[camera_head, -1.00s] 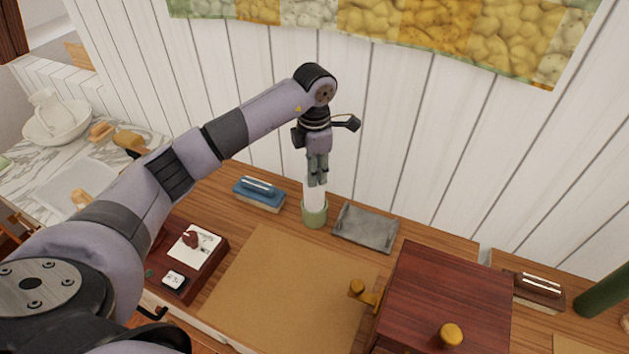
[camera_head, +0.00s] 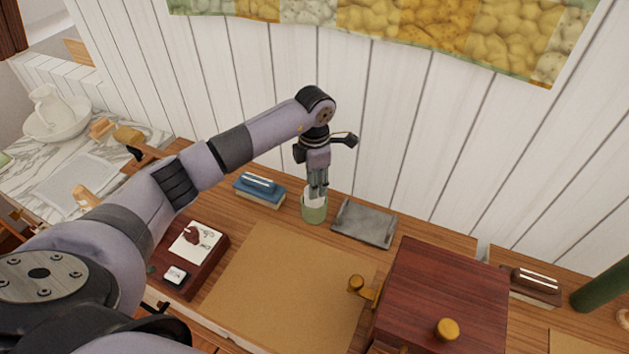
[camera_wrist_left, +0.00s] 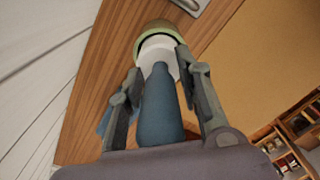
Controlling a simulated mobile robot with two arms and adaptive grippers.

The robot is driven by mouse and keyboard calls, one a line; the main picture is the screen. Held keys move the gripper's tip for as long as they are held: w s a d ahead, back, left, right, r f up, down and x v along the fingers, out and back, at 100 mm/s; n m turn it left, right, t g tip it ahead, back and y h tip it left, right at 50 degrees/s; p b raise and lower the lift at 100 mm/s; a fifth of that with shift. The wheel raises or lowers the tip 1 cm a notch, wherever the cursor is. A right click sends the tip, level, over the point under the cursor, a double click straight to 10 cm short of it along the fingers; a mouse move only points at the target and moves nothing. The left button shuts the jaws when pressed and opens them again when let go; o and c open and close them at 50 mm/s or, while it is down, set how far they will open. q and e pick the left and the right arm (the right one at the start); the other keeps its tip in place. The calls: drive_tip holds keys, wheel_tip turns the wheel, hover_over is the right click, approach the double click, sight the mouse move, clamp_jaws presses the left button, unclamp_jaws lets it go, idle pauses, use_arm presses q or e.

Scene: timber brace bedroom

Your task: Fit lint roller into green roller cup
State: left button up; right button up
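The lint roller stands upright with its white roller end (camera_head: 313,199) down inside the green roller cup (camera_head: 314,213). Its blue handle (camera_wrist_left: 160,110) points up between the fingers of my left gripper (camera_wrist_left: 160,68). In the left wrist view the fingers flank the handle with narrow gaps on both sides, so the gripper looks open around it. In the head view my left gripper (camera_head: 318,192) is right above the cup's mouth. The lower roller is hidden by the cup wall. My right gripper is not in view.
A tan mat (camera_head: 285,285) lies clear in front. A dark red wooden box (camera_head: 440,290) stands at front right. The plank wall is close behind.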

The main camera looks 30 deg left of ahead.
use_arm(q)
drive_tip(key=shift+o, duration=1)
drive_tip(key=shift+r, duration=0.3)
wheel_tip(320, 180, up, 10)
drive_tip(key=b, duration=0.3)
drive_tip(key=shift+r, duration=0.85)
